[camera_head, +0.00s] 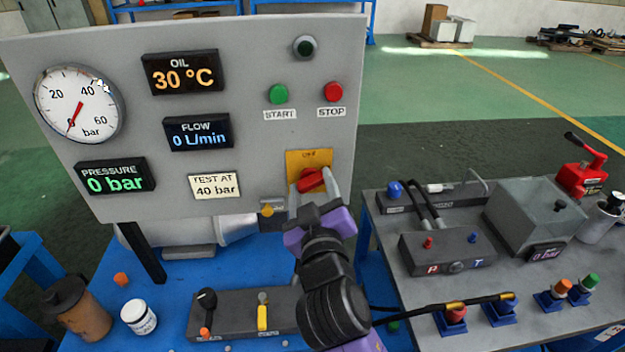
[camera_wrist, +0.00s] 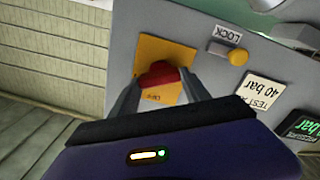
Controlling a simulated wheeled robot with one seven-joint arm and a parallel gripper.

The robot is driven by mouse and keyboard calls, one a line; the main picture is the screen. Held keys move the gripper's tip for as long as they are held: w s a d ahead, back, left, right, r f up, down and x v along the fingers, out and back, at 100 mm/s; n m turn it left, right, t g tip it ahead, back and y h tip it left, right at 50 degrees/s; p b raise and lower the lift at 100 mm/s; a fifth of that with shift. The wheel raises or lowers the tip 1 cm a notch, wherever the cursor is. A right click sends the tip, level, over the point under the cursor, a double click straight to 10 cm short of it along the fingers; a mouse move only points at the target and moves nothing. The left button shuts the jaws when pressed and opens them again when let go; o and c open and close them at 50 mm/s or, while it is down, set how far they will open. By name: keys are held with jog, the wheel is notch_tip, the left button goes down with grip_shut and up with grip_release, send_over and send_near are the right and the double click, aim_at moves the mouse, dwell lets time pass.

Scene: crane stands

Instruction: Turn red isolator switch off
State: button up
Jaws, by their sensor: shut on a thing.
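The red isolator switch (camera_head: 311,180) sits on a yellow plate (camera_head: 309,158) at the lower right of the grey panel (camera_head: 240,60). My gripper (camera_head: 313,192) reaches up to it from below, its fingers on both sides of the red handle. In the wrist view the red handle (camera_wrist: 158,75) shows between the two fingertips of my gripper (camera_wrist: 157,88), in front of the yellow plate (camera_wrist: 165,50). My gripper is shut on the handle. The word OFF is legible on the plate. The fingers hide part of the handle, so its exact angle is hard to tell.
A yellow knob (camera_wrist: 238,56) by a LOCK label is close beside the switch. Green START (camera_head: 278,94) and red STOP (camera_head: 333,92) buttons are above. A side bench (camera_head: 490,260) with fittings stands at right. A blue bench (camera_head: 250,250) with a valve block (camera_head: 240,312) lies below.

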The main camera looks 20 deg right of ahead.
jog(key=n+p, duration=0.4)
jog(key=n, duration=0.2)
jog(key=shift+a+r, duration=0.1)
jog(key=shift+a, duration=0.05)
jog(key=n+p, duration=0.1)
jog(key=n, duration=0.2)
jog(key=n+p, duration=0.2)
jog(key=n, duration=0.1)
jog(key=shift+a+f, duration=0.1)
jog(key=shift+f, duration=0.1)
jog(key=shift+f+p, duration=0.1)
jog(key=shift+p, duration=0.2)
jog(key=o, duration=1.4)
jog(key=shift+b+v, duration=0.95)
jog(key=shift+v, duration=2.95)
